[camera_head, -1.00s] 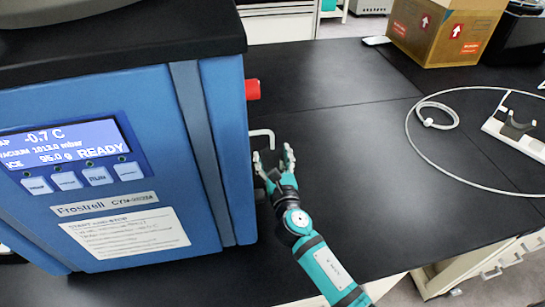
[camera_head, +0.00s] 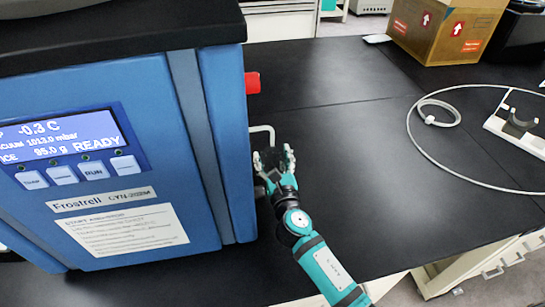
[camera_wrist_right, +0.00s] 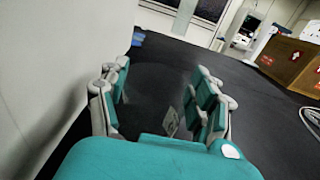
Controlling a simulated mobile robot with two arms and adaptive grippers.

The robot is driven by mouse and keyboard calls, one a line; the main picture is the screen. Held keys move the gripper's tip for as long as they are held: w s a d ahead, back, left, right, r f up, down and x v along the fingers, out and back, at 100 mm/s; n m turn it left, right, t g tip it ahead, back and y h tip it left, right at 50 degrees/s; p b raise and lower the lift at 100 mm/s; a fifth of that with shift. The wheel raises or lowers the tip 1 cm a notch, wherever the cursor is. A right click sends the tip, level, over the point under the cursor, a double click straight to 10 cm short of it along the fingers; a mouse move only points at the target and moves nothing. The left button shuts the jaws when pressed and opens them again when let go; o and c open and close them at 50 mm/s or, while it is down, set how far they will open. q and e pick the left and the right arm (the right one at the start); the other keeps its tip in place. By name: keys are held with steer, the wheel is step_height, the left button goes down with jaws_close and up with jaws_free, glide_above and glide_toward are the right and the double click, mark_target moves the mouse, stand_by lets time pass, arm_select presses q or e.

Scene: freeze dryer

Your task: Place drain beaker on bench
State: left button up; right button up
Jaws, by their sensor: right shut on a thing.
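The drain beaker (camera_wrist_right: 155,95) looks clear and dark, with a pale mark low on its side. It stands between the fingers of my right gripper (camera_wrist_right: 160,85) in the right wrist view. My right gripper (camera_head: 273,160) is shut on it, low beside the right side of the blue freeze dryer (camera_head: 215,150). In the head view the beaker hardly shows between the fingers. I cannot tell whether its base touches the black bench (camera_head: 350,180). My left gripper is not in view.
A pale bent tube (camera_head: 262,130) sticks out of the dryer's side just behind the gripper, below a red knob (camera_head: 253,83). The bench to the right is clear up to a looped white cable (camera_head: 437,180) and a white holder (camera_head: 517,125). A cardboard box (camera_head: 445,30) stands at the back.

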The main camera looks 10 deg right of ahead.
steer(key=shift+f, duration=0.1)
steer(key=o, duration=1.4)
